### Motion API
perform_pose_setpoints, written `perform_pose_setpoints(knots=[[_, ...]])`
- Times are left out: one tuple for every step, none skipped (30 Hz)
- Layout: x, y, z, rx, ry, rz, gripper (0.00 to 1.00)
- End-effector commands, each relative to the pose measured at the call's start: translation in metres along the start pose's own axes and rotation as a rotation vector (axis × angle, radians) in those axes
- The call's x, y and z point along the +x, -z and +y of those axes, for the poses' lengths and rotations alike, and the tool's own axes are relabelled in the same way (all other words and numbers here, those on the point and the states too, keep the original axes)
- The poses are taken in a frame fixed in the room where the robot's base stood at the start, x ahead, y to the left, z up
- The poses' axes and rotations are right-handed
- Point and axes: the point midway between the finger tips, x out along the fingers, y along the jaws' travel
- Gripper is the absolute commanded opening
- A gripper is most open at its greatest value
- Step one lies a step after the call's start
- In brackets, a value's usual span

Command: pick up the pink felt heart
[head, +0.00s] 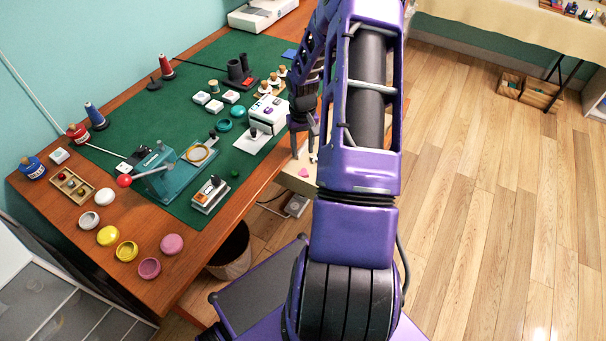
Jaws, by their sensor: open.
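A small pink piece (303,172), which looks like the felt heart, lies on a pale surface (292,181) at the desk's right edge. It is too small to make out its outline, and my arm hides what lies to its right. My gripper (304,157) points down just above the pink piece. Its fingers are apart, with nothing seen between them. I cannot tell whether a finger touches the surface.
A white machine (267,115) stands on the green mat (190,98) just left of my gripper. A teal press (160,180) with a red knob and several round tins, including a pink one (172,244), are nearer. A bin (231,252) stands below. Wooden floor is clear at right.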

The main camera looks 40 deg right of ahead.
Motion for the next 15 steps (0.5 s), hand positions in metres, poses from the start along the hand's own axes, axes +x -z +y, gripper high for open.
perform_pose_setpoints(knots=[[0.013,-0.001,-0.001,0.001,0.002,-0.003,0.48],[0.020,-0.001,-0.001,0.001,0.002,-0.004,0.48],[0.027,-0.001,0.000,0.000,0.001,-0.003,0.48],[0.033,-0.001,0.000,0.001,0.001,-0.003,0.48],[0.037,0.000,0.000,0.002,0.001,-0.001,0.48],[0.043,0.000,0.000,0.001,0.000,-0.001,0.48],[0.046,0.000,0.000,0.000,0.000,-0.002,0.48],[0.049,0.000,0.000,0.000,0.000,-0.001,0.48],[0.051,0.000,0.000,0.001,0.000,-0.001,0.48],[0.053,0.000,0.000,0.001,0.000,0.000,0.48],[0.054,0.000,0.000,0.001,0.000,0.000,0.48],[0.056,0.000,0.000,0.002,0.000,0.000,0.48],[0.058,0.000,0.000,0.002,0.000,0.000,0.48],[0.061,0.000,0.000,0.002,0.000,0.000,0.48],[0.066,0.000,0.001,0.002,0.000,0.000,0.48]])
